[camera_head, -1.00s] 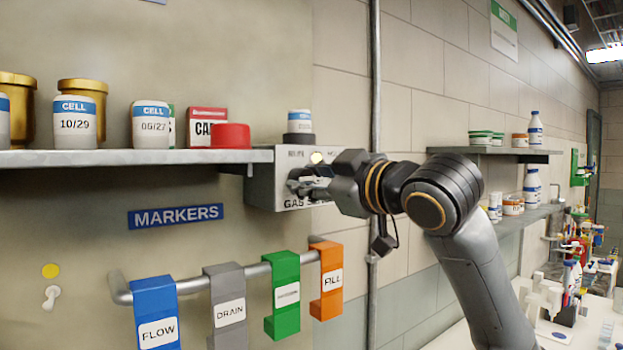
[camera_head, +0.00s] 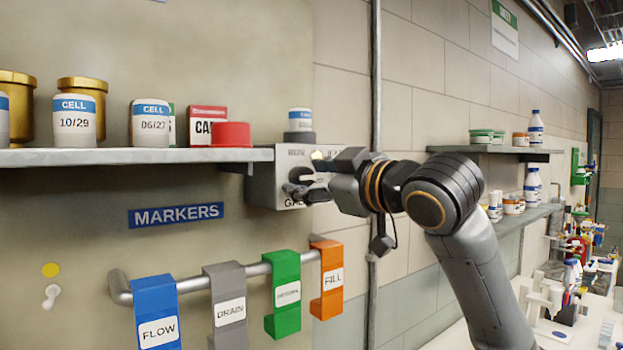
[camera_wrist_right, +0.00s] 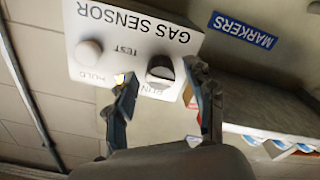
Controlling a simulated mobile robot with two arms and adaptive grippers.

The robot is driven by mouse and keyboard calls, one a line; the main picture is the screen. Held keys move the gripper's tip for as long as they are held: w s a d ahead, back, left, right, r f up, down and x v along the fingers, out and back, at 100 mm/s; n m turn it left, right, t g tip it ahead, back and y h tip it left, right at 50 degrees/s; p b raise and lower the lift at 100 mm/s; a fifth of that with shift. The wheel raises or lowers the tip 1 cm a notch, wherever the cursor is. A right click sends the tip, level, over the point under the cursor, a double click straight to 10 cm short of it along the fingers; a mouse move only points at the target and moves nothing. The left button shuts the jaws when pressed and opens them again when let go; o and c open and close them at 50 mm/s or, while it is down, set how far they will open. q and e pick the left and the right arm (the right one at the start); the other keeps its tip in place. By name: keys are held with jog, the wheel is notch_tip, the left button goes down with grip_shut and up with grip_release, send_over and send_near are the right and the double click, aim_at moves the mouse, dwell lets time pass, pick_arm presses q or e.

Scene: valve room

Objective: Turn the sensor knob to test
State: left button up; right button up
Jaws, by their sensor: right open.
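The gas sensor box (camera_head: 262,185) is a light grey box on the wall beside the shelf end. Its dark round knob (camera_head: 301,176) shows on the front face. In the right wrist view the box (camera_wrist_right: 130,32) appears upside down, with GAS SENSOR, TEST and HOLD lettering. The knob (camera_wrist_right: 160,69) there is dark with a paler lower part; I cannot tell its exact setting. My right gripper (camera_head: 314,176) is open in front of the box. In the wrist view its fingers (camera_wrist_right: 160,92) stand apart, one toward each side of the knob, with a visible gap. My left gripper is out of view.
A pale round button (camera_wrist_right: 88,52) and a small yellow light (camera_head: 317,156) are on the box face. A shelf (camera_head: 120,156) with jars and a red lid (camera_head: 231,134) lies left. A vertical pipe (camera_head: 375,90) runs behind my right arm. Colored tags hang on a rail (camera_head: 200,282) below.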

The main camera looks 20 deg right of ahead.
jog(key=shift+s, duration=0.1)
jog(key=v, duration=1.2)
